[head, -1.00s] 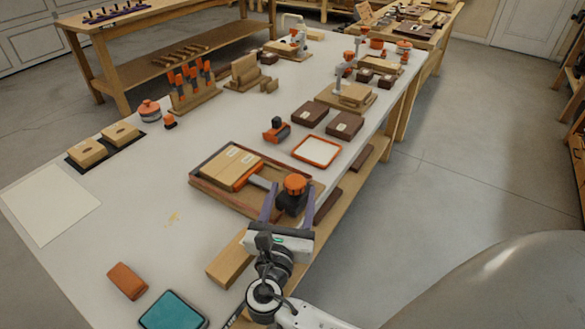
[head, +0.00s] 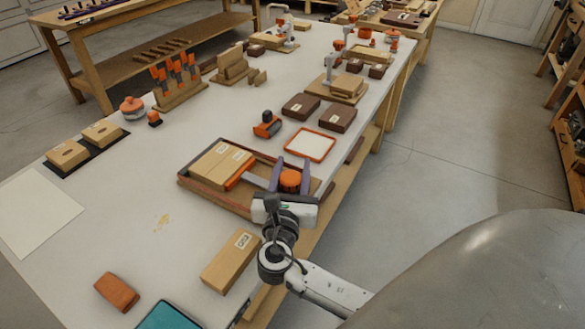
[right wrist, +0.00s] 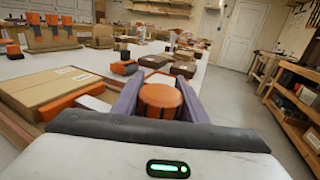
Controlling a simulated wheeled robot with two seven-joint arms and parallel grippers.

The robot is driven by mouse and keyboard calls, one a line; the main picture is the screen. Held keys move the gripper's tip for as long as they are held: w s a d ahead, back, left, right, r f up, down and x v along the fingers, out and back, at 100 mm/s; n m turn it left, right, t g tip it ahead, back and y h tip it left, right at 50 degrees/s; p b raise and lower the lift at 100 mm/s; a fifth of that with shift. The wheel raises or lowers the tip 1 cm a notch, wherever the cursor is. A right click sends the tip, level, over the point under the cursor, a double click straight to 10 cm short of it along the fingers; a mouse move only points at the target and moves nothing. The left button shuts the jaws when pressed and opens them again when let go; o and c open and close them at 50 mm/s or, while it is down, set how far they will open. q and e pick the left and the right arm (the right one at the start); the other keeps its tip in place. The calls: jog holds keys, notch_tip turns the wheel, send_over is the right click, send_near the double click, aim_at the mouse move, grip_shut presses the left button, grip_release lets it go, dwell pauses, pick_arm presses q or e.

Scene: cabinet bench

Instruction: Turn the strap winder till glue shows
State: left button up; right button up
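The strap winder's round orange knob (head: 289,180) sits at the right end of a shallow wooden tray (head: 211,200). Beside it in the tray is a clamped wooden block (head: 220,164) with an orange bar (head: 239,172) across its end. My right gripper (head: 290,176) has its purple fingers on both sides of the knob. In the right wrist view the knob (right wrist: 160,97) fills the space between the fingers, and they appear to touch it. No glue is visible at the block's joints. My left gripper is out of view.
A loose wooden block (head: 231,261) lies in front of the tray. An orange-brown block (head: 117,292) and a teal pad (head: 172,316) lie near the front. Behind stand an orange-rimmed tray (head: 310,145) and dark boxes (head: 337,117).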

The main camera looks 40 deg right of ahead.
jog(key=shift+c, duration=1.1)
jog(key=shift+s+m+g+h+p, duration=0.15)
jog(key=shift+m+g+h+p, duration=0.25)
jog(key=shift+m+g+h, duration=0.5)
jog(key=g, duration=0.1)
jog(key=m+g+h, duration=0.1)
jog(key=m+g, duration=0.1)
jog(key=shift+s+d+h, duration=0.3)
jog(key=shift+h, duration=0.1)
jog(key=shift+s+d+m+g+h, duration=0.1)
jog(key=shift+s+m+g+h, duration=0.15)
jog(key=shift+m+g, duration=0.4)
jog(key=shift+s+d+m+g+h, duration=0.1)
jog(key=shift+m+g+h, duration=0.2)
jog(key=shift+g, duration=0.55)
jog(key=o, duration=1)
jog(key=shift+o, duration=0.2)
jog(key=shift+r, duration=0.1)
notch_tip(320, 180, up, 10)
jog(key=p, duration=0.1)
jog(key=shift+p, duration=0.35)
